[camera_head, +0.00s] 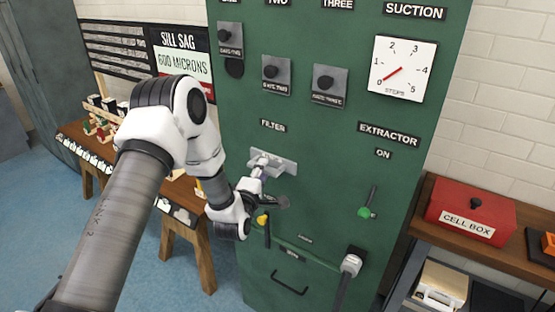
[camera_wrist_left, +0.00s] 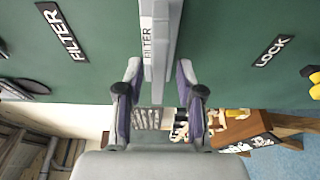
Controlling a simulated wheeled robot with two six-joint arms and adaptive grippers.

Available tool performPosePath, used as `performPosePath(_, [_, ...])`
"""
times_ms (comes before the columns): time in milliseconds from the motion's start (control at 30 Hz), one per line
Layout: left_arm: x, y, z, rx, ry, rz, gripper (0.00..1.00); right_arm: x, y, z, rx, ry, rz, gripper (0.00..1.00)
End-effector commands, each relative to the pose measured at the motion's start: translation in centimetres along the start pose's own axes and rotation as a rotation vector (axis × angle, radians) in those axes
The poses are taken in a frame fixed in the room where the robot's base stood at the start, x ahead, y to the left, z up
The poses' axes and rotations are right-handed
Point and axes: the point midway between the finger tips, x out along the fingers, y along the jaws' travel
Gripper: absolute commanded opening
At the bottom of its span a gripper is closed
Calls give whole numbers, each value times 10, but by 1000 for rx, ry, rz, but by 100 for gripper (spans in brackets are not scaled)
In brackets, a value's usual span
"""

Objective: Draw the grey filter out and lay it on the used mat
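The grey filter (camera_head: 286,166) sits in the green cabinet under the FILTER label. In the left wrist view its pale grey handle (camera_wrist_left: 159,60), marked FILTER, points toward my gripper. My left gripper (camera_head: 262,172) is at the filter's front. In the wrist view its two fingers (camera_wrist_left: 159,92) stand apart, one on each side of the handle, with gaps visible beside it. A yellow-tipped lock lever (camera_head: 263,220) hangs just below the gripper, and the LOCK label shows in the wrist view. I cannot make out the used mat. My right gripper is not in view.
A wooden bench (camera_head: 198,249) with racks and labelled items stands left of the cabinet (camera_head: 330,135), partly hidden by my arm. A green-tipped EXTRACTOR lever (camera_head: 366,212) is to the right. A red cell box (camera_head: 470,212) stands on the right shelf. Blue floor is open at the left.

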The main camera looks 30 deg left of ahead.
Motion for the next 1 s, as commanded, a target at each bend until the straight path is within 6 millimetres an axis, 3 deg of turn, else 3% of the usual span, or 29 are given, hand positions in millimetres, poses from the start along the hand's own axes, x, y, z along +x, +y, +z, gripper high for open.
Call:
performPosePath(33, [0,0,0,0,0,0,38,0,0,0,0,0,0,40])
performPosePath(133, [0,0,0,0,0,0,2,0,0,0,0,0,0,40])
performPosePath(167, [0,0,0,0,0,0,0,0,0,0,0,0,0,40])
performPosePath(1000, [-10,0,-3,0,0,1,0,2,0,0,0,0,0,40])
